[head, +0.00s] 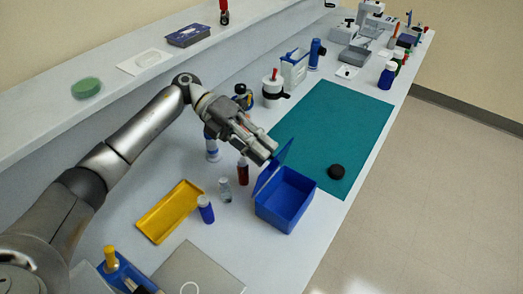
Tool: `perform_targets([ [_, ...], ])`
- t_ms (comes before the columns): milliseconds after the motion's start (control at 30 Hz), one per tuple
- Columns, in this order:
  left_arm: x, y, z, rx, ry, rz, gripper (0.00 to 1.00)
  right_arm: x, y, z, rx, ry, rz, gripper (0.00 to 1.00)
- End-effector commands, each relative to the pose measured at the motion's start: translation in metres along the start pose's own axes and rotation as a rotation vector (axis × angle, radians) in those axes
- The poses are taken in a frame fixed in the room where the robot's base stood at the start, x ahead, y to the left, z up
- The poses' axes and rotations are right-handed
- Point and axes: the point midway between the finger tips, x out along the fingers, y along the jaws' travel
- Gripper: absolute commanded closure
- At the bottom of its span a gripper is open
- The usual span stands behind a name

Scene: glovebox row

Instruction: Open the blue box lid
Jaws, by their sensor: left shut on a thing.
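The blue box (284,205) stands on the white bench at the near edge of the green mat, with its inside showing. Its blue lid (267,178) stands raised on the box's left side, tilted up from the rim. My left gripper (268,156) is above the lid, with its fingers shut at the lid's upper edge. The exact grip on the lid is partly hidden by the fingers. My right gripper is not in view.
A dark red bottle (243,171), a clear vial (225,190) and a blue bottle (206,209) stand left of the box, near a yellow tray (169,212).

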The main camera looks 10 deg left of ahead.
Motion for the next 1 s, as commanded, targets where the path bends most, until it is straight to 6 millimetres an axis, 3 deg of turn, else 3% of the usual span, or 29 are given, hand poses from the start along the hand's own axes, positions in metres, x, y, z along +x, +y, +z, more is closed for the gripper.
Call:
perform_targets([
  [300, 0.001, 0.006, -0.001, -0.010, 0.002, 0.011, 1.00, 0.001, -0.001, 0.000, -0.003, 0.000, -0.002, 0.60],
  [333, 0.001, 0.006, -0.001, -0.010, 0.003, 0.011, 0.81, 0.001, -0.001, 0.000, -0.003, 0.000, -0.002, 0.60],
  [500, 0.001, 0.006, -0.001, -0.009, 0.003, 0.009, 0.60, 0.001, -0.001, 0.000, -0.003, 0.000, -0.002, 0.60],
  [833, -0.001, 0.003, -0.001, -0.005, 0.002, 0.006, 0.60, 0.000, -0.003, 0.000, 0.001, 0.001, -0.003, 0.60],
  [1000, -0.018, 0.006, -0.001, -0.010, -0.001, 0.009, 0.60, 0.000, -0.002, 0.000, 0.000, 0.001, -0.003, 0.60],
])
